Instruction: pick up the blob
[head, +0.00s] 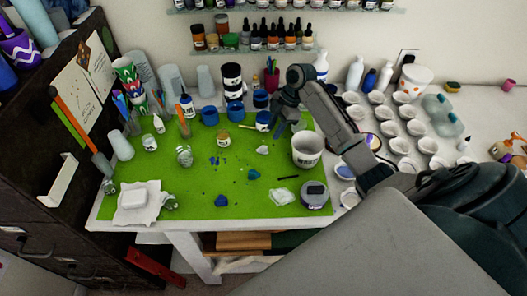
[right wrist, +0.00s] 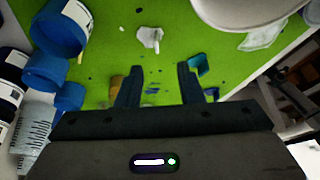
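Several blobs lie on the green mat (head: 200,185). A dark blue heart-like blob (head: 221,201) is near the front. A teal blob (head: 253,175) lies in the middle, and a whitish blob (head: 262,150) lies behind it. The task does not say which blob is meant. My right gripper (head: 281,130) is above the back right of the mat. In the right wrist view its two fingers (right wrist: 160,85) are apart with nothing held. The whitish blob (right wrist: 150,37) and teal blob (right wrist: 203,63) show beyond the fingers, with small blue smears between them. My left gripper is out of view.
A white cup (head: 307,150) stands right of the whitish blob. Blue-lidded jars (head: 236,112) stand at the mat's back. A grey-lidded jar (head: 315,196) is at front right. Several small white cups (head: 400,146) fill the right side. The mat's front middle is mostly clear.

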